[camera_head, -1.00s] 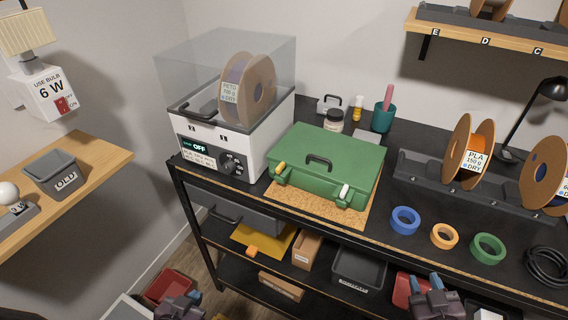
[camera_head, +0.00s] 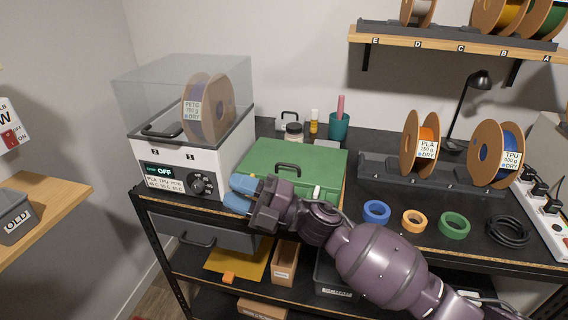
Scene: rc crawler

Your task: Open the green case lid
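The green case (camera_head: 290,156) lies shut on a cork mat on the black workbench, with its dark handle (camera_head: 288,168) on the lid. A white latch (camera_head: 317,193) shows at its front right; the front left is hidden behind my gripper. My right gripper (camera_head: 236,194) reaches in from the lower right, and its blue fingertips are at the case's front left corner. The two fingers look apart with nothing seen between them. Whether they touch the case I cannot tell. My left gripper is not in view.
A white filament dryer (camera_head: 180,165) with a clear cover stands close left of the case. Blue (camera_head: 376,211), orange (camera_head: 414,221) and green (camera_head: 454,225) tape rolls lie to the right. A spool rack (camera_head: 375,172) stands behind them. A teal cup (camera_head: 339,126) is behind the case.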

